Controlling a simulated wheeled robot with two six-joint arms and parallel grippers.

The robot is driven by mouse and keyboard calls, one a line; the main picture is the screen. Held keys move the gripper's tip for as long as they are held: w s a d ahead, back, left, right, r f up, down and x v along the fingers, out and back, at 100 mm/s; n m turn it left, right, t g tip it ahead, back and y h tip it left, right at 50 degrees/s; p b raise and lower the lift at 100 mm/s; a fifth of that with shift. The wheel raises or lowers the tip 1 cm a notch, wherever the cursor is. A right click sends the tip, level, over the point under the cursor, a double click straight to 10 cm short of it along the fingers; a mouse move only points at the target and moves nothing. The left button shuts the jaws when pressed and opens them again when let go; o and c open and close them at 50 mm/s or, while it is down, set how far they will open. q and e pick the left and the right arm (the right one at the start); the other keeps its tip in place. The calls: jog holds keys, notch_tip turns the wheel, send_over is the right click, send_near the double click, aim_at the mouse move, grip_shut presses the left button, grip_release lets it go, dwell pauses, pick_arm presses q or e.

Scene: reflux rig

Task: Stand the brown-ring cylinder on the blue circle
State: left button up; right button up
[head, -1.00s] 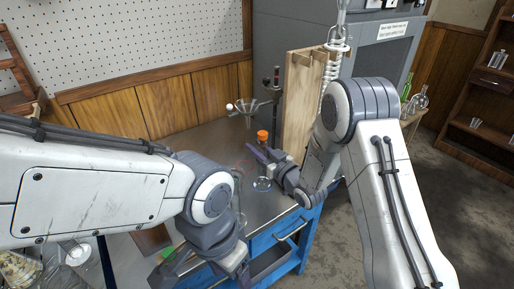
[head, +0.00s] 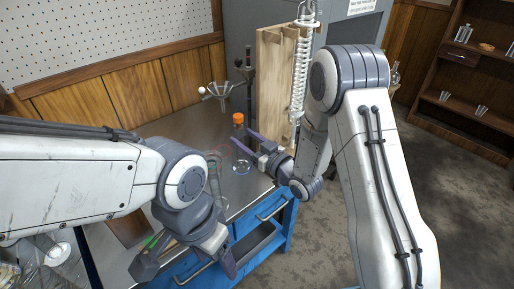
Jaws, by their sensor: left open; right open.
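A clear upright glass cylinder (head: 213,175) stands on the metal bench, partly hidden by my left arm. I cannot make out a brown ring on it. The blue circle (head: 241,167) is marked on the bench to its right, and nothing stands on it. My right gripper (head: 246,142) is open and empty, just beyond the blue circle, near the orange-capped bottle (head: 238,121). My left gripper (head: 187,264) is open at the bench's front edge, nearer to me than the cylinder. Nothing shows between its fingers.
A faint red circle (head: 214,156) lies left of the blue one. A clamp stand (head: 249,85) and a wooden rack (head: 271,85) with a coiled glass condenser (head: 300,60) stand behind. Blue drawers (head: 275,222) are below the bench. Glassware crowds the lower left.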

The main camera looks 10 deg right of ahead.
jog(key=s+d+g+h, duration=0.1)
jog(key=s+g+h, duration=0.3)
jog(key=s, duration=1.3)
jog(key=s+d+r+g+h, duration=0.1)
jog(key=s+g+h, duration=0.4)
jog(key=s+g, duration=0.5)
jog(key=s, duration=0.8)
jog(key=shift+s+r+g+h, duration=0.15)
jog(key=shift+r+g+h, duration=0.15)
jog(key=shift+r, duration=0.1)
notch_tip(320, 180, up, 15)
jog(key=p, duration=1.5)
jog(key=shift+r, duration=0.15)
